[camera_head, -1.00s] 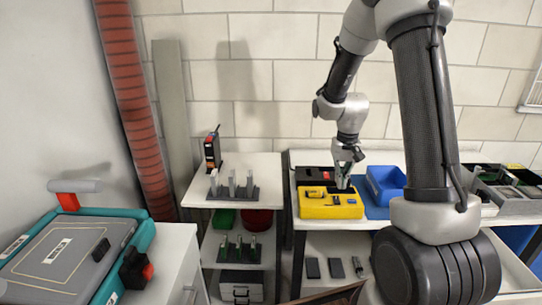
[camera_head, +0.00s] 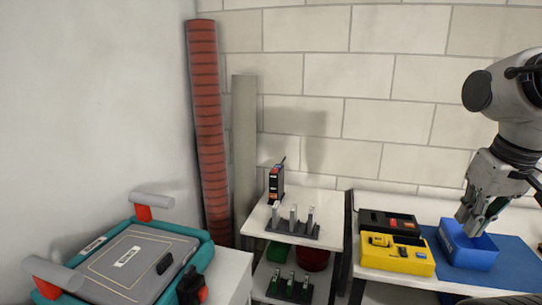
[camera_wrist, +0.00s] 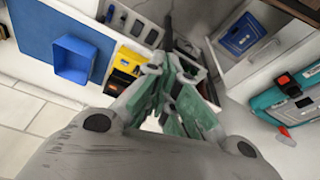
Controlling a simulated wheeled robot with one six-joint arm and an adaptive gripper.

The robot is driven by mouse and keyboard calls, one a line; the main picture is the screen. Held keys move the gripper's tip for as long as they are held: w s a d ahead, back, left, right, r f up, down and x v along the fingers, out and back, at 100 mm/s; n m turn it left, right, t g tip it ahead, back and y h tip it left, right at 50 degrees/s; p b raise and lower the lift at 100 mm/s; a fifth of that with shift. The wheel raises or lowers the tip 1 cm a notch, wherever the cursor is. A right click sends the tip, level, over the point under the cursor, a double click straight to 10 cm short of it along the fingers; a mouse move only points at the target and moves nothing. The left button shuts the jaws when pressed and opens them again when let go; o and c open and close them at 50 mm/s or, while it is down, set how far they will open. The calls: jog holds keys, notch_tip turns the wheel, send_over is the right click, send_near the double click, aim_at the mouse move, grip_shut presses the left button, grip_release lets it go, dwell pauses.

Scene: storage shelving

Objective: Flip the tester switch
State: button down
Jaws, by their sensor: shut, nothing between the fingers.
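A black box with a small red part (camera_head: 390,224) stands on the bench to the right of the shelf unit. A yellow box with dark parts on top (camera_head: 398,258) stands just in front of it. I cannot tell which of them is the tester, and the switch is too small to make out. Both also show in the wrist view, the yellow box (camera_wrist: 133,57) and the black box (camera_wrist: 120,82). My gripper (camera_head: 468,222) is shut and empty, to the right of both boxes and in line with the blue bin. In the wrist view its fingers (camera_wrist: 172,70) are together.
A blue bin (camera_head: 466,252) sits on a blue mat (camera_head: 515,262) right of the yellow box. A shelf unit (camera_head: 327,207) with a rack of upright parts (camera_head: 292,222) stands left. A teal-edged case (camera_head: 203,258) lies at far left. The floor is partly visible.

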jog(key=shift+s+a+r+t, duration=0.1)
jog(key=shift+s+r+t, duration=0.1)
jog(key=shift+r+t, duration=0.35)
jog(key=shift+s+a+r+t, duration=0.15)
jog(key=shift+r+t, duration=0.1)
jog(key=shift+r, duration=0.45)
jog(key=w+d+f+n+g, duration=0.2)
jog(key=w+f+n, duration=0.5)
jog(key=w, duration=0.6)
jog(key=w+d+f+n+g, duration=0.2)
jog(key=w+f+n, duration=0.5)
jog(key=w, duration=0.6)
jog(key=shift+w+d+f+n, duration=0.15)
jog(key=shift+d+f+n, duration=0.05)
jog(key=shift+f+n, duration=0.25)
